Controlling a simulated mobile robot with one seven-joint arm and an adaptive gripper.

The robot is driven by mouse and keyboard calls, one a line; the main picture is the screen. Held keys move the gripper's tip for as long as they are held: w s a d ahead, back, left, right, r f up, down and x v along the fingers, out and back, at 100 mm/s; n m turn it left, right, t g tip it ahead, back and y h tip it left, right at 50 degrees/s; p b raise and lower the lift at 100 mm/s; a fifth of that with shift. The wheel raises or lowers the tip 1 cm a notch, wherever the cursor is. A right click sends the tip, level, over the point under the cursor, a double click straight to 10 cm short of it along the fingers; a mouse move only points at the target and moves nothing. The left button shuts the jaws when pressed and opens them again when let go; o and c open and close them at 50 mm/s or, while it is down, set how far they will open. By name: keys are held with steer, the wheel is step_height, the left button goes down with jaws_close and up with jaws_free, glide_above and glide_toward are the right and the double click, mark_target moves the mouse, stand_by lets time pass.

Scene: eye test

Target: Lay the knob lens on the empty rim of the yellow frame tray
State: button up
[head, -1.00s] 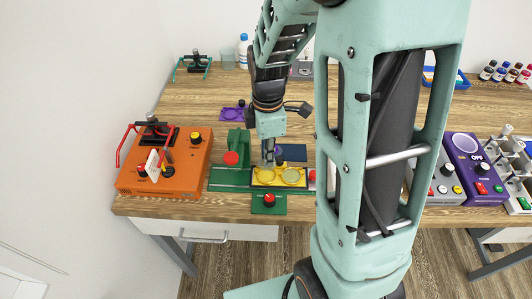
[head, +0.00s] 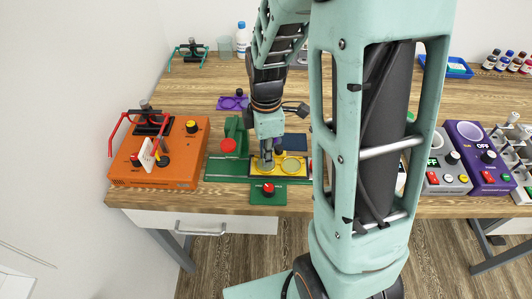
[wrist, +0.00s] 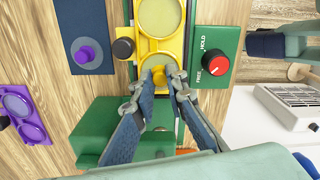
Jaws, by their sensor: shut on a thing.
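The yellow frame tray (head: 303,175) lies on the green base near the table's front edge. It has two round rims; in the wrist view (wrist: 179,47) the far one holds a pale yellow disc (wrist: 160,14). My gripper (wrist: 161,78) is shut on the knob lens, whose yellow knob (wrist: 158,73) shows between the fingertips. In the head view my gripper (head: 266,168) is down at the tray's left rim. The fingers hide most of the lens and the near part of this rim. I cannot tell whether the lens touches the rim.
A green panel with a red HOLD/FREE knob (wrist: 216,64) stands beside the tray. A green block (head: 235,130) and a black knob (wrist: 123,48) are close by. A dark blue plate (wrist: 82,30) carries a purple knob. An orange box (head: 185,165) stands at left.

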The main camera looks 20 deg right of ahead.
steer(key=shift+f+b, duration=0.3)
steer(key=shift+f, duration=0.05)
stand_by(0.4)
steer(key=o, duration=0.9)
steer(key=o, duration=0.3)
steer(key=shift+r, duration=0.1)
steer(key=shift+r+p, duration=2.3)
steer(key=shift+r, duration=0.7)
